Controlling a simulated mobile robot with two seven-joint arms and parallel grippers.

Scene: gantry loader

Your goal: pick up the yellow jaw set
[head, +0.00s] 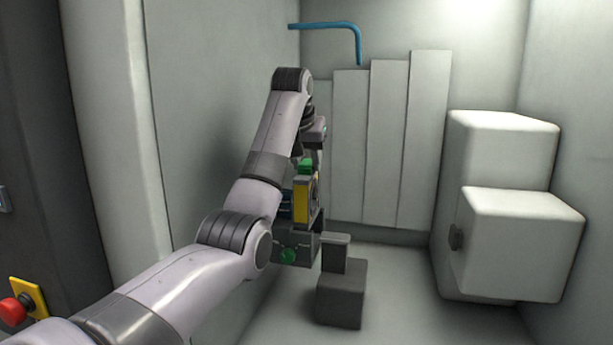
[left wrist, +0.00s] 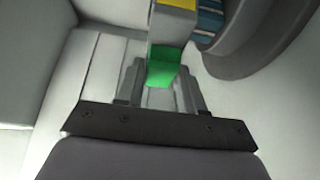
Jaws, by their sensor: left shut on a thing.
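The yellow jaw set (head: 301,201) is upright in the head view, with a yellow face and a green tab (head: 305,166) on top. In the left wrist view the green tab (left wrist: 162,68) sits between my fingers, and a strip of yellow (left wrist: 176,3) shows at the top edge. My left gripper (left wrist: 160,82) is shut on the green tab. In the head view my left gripper (head: 306,158) is at the top of the jaw set, partly hidden by its own wrist. I cannot tell whether the jaw set still touches what is below it. My right gripper is not in view.
A blue part (head: 287,204) is close behind the yellow jaw set. Below is a dark block with a green round mark (head: 288,256). A grey stepped block (head: 341,292) stands right of it. A white machine head (head: 522,245) is at right, a blue pipe (head: 340,25) above.

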